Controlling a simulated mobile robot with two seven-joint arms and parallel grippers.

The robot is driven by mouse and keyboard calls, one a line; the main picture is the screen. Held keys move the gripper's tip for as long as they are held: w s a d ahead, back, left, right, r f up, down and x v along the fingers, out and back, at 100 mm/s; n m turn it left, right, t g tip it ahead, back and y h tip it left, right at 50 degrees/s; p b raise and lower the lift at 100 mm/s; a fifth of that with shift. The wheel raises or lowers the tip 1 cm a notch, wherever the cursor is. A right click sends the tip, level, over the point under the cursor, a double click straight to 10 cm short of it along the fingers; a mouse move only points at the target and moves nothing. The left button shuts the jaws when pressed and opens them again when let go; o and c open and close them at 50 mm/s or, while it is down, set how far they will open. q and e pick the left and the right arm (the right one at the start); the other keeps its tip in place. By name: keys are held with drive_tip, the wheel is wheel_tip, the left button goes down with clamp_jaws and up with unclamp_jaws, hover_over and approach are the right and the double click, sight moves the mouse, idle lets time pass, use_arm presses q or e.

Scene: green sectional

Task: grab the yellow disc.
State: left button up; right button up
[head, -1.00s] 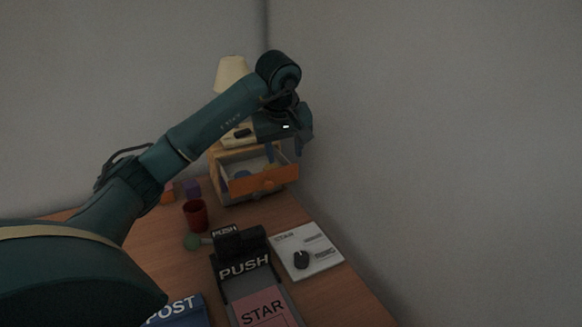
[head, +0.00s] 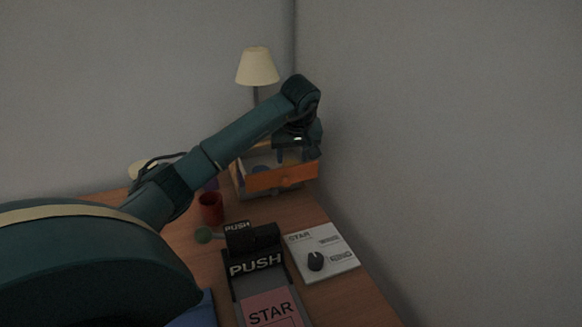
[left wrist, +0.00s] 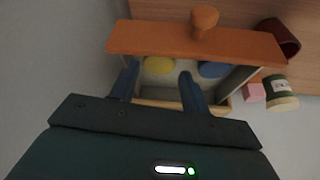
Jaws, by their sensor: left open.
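The yellow disc (left wrist: 158,65) lies inside the open drawer, just behind its orange front (left wrist: 200,42) in the left wrist view. A blue disc (left wrist: 212,69) lies to its right in the drawer. My left gripper (left wrist: 158,88) is open, with its two dark blue fingers over the drawer and the yellow disc showing in the gap between them. In the head view my left gripper (head: 297,150) is above the drawer (head: 282,179) and hides part of it; the yellow disc cannot be made out there. My right gripper is not in view.
A lamp (head: 258,66) stands behind the drawer unit. A red cup (head: 210,208) and green round thing (head: 203,236) are left of the black PUSH device (head: 256,265). A white STAR board (head: 340,262) lies right of it. A grey wall is close on the right.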

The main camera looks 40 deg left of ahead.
sight(291, 164)
use_arm(q)
drive_tip(key=x, duration=0.3)
drive_tip(key=shift+w+a+f, duration=0.1)
drive_tip(key=shift+f, duration=0.05)
drive_tip(key=c, duration=0.6)
